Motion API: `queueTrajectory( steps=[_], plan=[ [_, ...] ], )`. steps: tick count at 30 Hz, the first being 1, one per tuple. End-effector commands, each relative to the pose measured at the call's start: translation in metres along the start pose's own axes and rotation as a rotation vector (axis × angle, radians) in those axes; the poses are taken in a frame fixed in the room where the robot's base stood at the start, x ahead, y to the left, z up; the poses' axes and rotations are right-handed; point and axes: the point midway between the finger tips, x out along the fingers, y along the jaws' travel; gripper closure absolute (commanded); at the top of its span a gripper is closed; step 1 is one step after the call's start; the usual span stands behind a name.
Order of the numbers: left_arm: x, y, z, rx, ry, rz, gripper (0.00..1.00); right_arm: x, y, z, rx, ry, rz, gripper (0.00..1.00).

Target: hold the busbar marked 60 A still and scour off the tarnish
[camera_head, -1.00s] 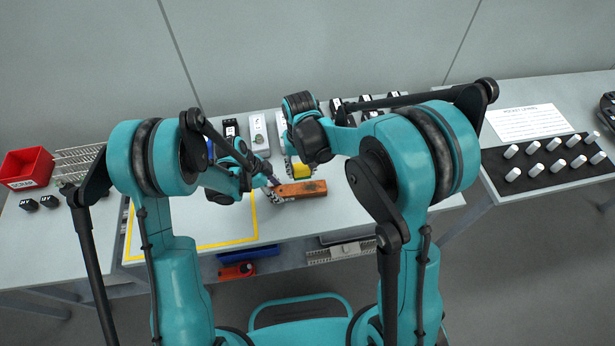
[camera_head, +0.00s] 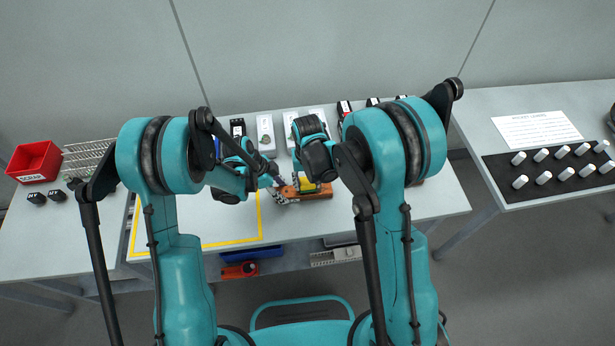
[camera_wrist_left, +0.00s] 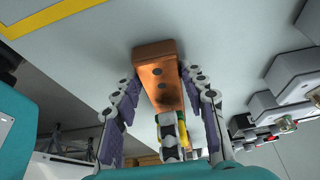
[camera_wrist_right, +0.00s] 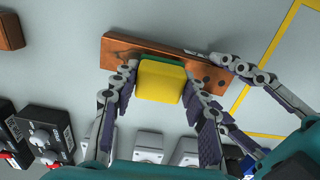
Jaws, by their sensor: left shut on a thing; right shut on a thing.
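The copper busbar (camera_head: 318,195) lies flat near the front middle of the table; its marking is not readable. It shows holes and a dark patch in the left wrist view (camera_wrist_left: 154,55). My left gripper (camera_head: 278,189) is shut on its left end, a finger along each side (camera_wrist_left: 158,85). My right gripper (camera_head: 308,178) is shut on a yellow scouring pad (camera_wrist_right: 160,82) with a green underside. The pad is over the middle of the busbar and appears to touch it. Part of the busbar (camera_wrist_right: 118,50) is hidden under the pad.
A red scrap bin (camera_head: 35,162) and a wire rack (camera_head: 88,158) stand at the left. Several boxed components (camera_head: 265,133) line the back. Another copper piece (camera_wrist_right: 10,32) lies off to the side. A yellow outline (camera_head: 200,246) marks bare table at front left.

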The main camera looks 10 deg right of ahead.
Motion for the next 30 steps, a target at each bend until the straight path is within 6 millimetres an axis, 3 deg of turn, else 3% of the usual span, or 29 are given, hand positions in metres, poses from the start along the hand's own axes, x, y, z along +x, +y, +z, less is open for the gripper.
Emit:
queueTrajectory(
  steps=[3,5,27,30],
  plan=[
    [0.0,0.0,0.0,0.0,-0.001,0.0,0.94,0.015,0.002,0.0,0.001,0.0,0.0,0.87],
    [0.0,0.0,0.0,0.0,0.0,0.0,0.95,0.011,0.009,0.0,0.002,0.0,0.0,0.92],
    [0.0,0.0,0.0,0.0,-0.001,0.0,0.95,0.015,0.075,0.003,0.002,0.0,0.001,0.93],
    [0.0,0.0,0.0,0.0,-0.001,0.0,0.95,0.014,0.062,0.002,-0.003,0.0,0.0,0.93]
  ],
)
